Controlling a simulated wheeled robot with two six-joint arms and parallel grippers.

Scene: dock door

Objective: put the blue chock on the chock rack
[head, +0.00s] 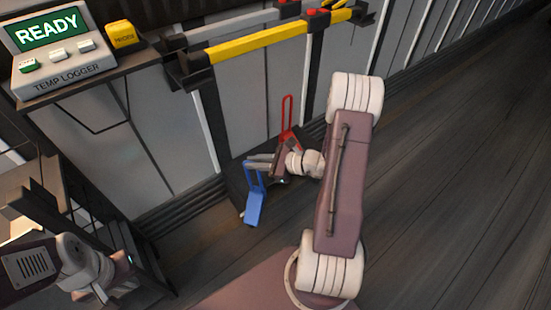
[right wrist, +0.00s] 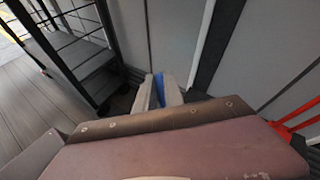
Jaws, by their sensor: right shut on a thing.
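The blue chock (head: 254,208), a wedge with an upright loop handle, is in the middle of the head view. My right gripper (head: 259,163) is shut on its handle; in the right wrist view a strip of the blue chock (right wrist: 160,88) shows between the fingers (right wrist: 158,92). The chock is at the near end of a low dark rack (head: 234,184) by the wall; I cannot tell whether they touch. My left gripper (head: 124,262) is at the lower left, away from the chock; its jaws are not clear.
A red chock with a tall handle (head: 288,115) stands at the rack's far end, close to my right wrist. Yellow and grey bars (head: 280,38) hang on the wall above. A shelf holds a temp logger (head: 62,70). A dark wire-sided cart (right wrist: 75,55) stands left. Floor at right is clear.

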